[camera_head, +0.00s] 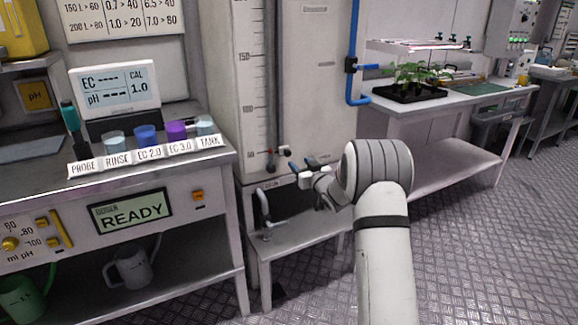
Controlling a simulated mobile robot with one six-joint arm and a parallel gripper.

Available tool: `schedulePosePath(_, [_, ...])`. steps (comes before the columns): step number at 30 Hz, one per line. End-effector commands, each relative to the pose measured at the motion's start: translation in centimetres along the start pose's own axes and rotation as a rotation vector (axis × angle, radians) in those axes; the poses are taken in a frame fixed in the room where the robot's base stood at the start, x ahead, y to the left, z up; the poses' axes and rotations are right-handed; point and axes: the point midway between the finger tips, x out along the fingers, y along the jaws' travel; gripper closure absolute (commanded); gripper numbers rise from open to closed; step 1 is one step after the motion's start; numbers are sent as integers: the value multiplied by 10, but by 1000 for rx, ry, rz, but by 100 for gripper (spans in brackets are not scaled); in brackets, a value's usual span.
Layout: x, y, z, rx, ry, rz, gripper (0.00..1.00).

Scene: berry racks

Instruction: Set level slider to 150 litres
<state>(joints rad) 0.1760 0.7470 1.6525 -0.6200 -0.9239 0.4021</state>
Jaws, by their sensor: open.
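A tall pale tank (312,70) stands in the middle of the view. A litre scale (248,85) runs up its front left side, with marks that seem to read 50, 100 and, near the top, 150. A dark vertical tube or track (277,70) runs beside the scale. My gripper (304,172) is open and empty, a little below and right of that piece. The arm partly hides the tank's lower right.
A small low bench (300,228) with a tap stands under the tank. A dosing bench (60,190) with labelled cups and a meter (115,88) is at left. A blue pipe (352,60) runs down the tank's right side. A plant tray (410,92) sits on the right bench.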

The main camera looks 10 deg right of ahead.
Motion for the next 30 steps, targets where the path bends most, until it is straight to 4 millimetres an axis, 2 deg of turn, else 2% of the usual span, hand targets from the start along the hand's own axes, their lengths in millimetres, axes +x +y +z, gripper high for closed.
schedulePosePath(5, [18, -1, 2, 0, 9, -8, 55])
schedulePosePath(15, [66, -1, 2, 1, 6, -7, 55])
schedulePosePath(21, [77, -2, 1, 1, 6, -6, 55])
schedulePosePath(29, [78, -2, 1, 1, 5, -7, 55])
schedulePosePath(30, [78, -2, 1, 1, 5, -7, 57])
